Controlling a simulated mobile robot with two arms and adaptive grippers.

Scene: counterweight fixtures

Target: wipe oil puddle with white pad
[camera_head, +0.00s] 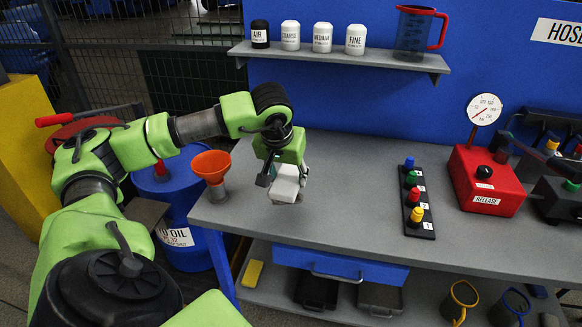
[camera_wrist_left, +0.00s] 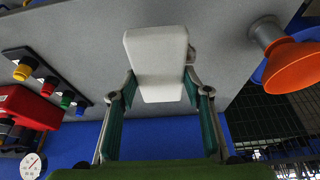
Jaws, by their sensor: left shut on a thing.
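The white pad (camera_head: 286,186) is a pale block over the left part of the grey bench top. My left gripper (camera_head: 284,175) is shut on it from above, with a finger on each side. The left wrist view also shows the pad (camera_wrist_left: 158,62) between the fingers. I cannot tell whether its underside touches the bench. I make out no oil puddle in either view; the pad and gripper hide part of the bench. My right gripper is not in view.
An orange funnel (camera_head: 211,168) stands at the bench's left edge beside a blue drum (camera_head: 180,205). A button strip (camera_head: 418,205) and red release box (camera_head: 487,182) sit to the right. A shelf (camera_head: 340,58) runs behind. Bench between pad and strip is clear.

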